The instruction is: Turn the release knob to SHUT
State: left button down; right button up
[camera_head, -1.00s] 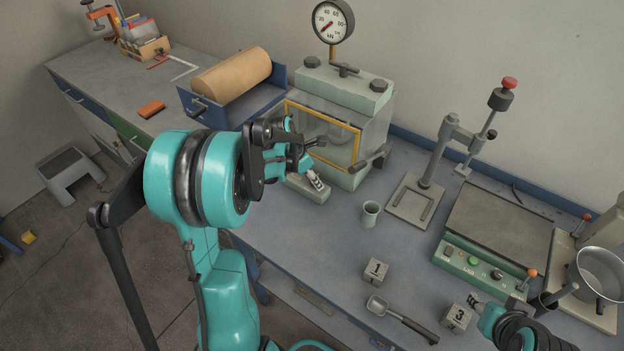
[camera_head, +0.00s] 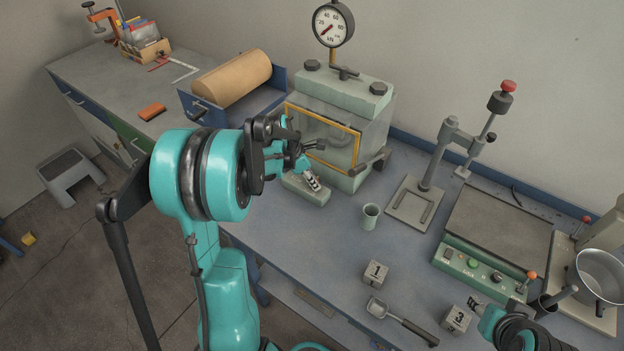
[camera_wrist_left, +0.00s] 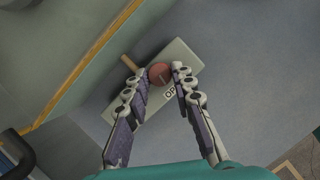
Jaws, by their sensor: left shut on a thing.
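The release knob (camera_wrist_left: 159,73) is a round reddish knob with a thin line across it. It sits on a pale grey-green block (camera_wrist_left: 185,58), which also shows in the head view (camera_head: 293,187) in front of the press. Black letters "OP" show on the block, the rest hidden by a finger. My left gripper (camera_wrist_left: 161,77) is shut on the knob, one finger on each side. In the head view my left gripper (camera_head: 312,182) reaches down over the block and hides the knob. My right gripper (camera_head: 475,303) is at the lower right, too small to read.
The press (camera_head: 345,95) with a yellow-framed clear guard (camera_head: 322,135) stands close behind the block. A small green cup (camera_head: 370,216) stands to the right. Numbered cubes (camera_head: 375,272) and a scoop (camera_head: 400,322) lie nearer. A tan stick (camera_wrist_left: 129,62) shows beside the knob.

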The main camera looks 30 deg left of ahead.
pick_arm(q)
jog(key=m, duration=0.2)
jog(key=m+g+h, duration=0.1)
jog(key=m, duration=0.1)
jog(key=m+g+p, duration=0.1)
jog(key=m, duration=0.1)
jog(key=shift+w+a, duration=0.2)
jog(key=shift+w, duration=0.05)
jog(key=m+g, duration=0.1)
jog(key=m, duration=0.2)
jog(key=m+g+p, duration=0.1)
jog(key=m, duration=0.2)
jog(key=shift+w+m+h, duration=0.2)
jog(key=shift+m+h, duration=0.1)
jog(key=shift+m, duration=0.1)
jog(key=shift+g, duration=0.3)
jog(key=c, duration=1.3)
grip_release()
jog(key=shift+r, duration=0.1)
notch_tip(320, 180, up, 10)
jog(key=shift+f, duration=0.1)
jog(key=shift+o, duration=0.2)
